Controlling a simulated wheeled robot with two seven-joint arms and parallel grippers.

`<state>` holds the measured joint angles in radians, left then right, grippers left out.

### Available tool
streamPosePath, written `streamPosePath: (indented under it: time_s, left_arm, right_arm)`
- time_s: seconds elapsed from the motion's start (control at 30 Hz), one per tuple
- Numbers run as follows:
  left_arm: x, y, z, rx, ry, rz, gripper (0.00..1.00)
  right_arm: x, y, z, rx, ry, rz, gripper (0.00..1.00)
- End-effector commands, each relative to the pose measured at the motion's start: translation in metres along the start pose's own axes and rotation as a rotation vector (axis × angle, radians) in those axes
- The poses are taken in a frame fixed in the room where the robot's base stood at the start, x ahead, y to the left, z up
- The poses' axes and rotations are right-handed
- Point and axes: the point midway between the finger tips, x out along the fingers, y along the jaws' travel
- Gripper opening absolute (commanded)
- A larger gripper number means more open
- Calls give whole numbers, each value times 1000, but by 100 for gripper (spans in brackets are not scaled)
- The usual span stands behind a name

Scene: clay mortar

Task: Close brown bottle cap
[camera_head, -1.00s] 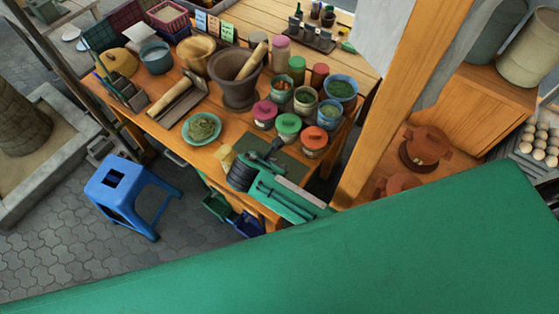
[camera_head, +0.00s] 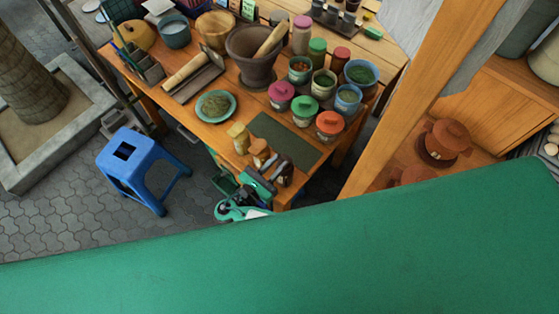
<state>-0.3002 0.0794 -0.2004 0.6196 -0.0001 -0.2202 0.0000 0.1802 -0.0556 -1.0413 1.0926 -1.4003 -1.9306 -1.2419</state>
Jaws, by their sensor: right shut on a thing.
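A small brown bottle (camera_head: 260,150) stands on the near edge of the wooden table, beside a yellowish bottle (camera_head: 240,138). Whether its top is covered is too small to tell. My right gripper (camera_head: 275,170) is just in front and to the right of the brown bottle, at the table's near edge beside the dark green mat (camera_head: 270,128). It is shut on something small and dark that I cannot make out. No separate cap can be picked out. My left gripper is not in view.
Lidded jars (camera_head: 304,108) and open bowls crowd the right of the table. A stone mortar (camera_head: 255,70) stands behind the mat and a plate of green paste (camera_head: 216,106) lies left. A blue stool (camera_head: 140,160) is on the floor. The mat is mostly clear.

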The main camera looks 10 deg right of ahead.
Motion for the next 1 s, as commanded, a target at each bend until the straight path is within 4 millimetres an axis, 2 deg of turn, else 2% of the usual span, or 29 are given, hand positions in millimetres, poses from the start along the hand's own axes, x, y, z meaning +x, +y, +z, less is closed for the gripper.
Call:
streamPosePath:
  time_s: [0.03,0.4,0.7,1.0]
  left_arm:
    - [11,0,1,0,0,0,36]
    - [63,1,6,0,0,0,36]
    - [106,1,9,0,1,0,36]
    - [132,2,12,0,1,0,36]
  right_arm:
    - [-3,0,-11,-6,-44,1,0]
    - [-14,-1,-37,-6,-387,-1,0]
    - [-17,-1,-50,-3,-598,0,0]
    - [-16,-1,-55,-4,-720,0,0]
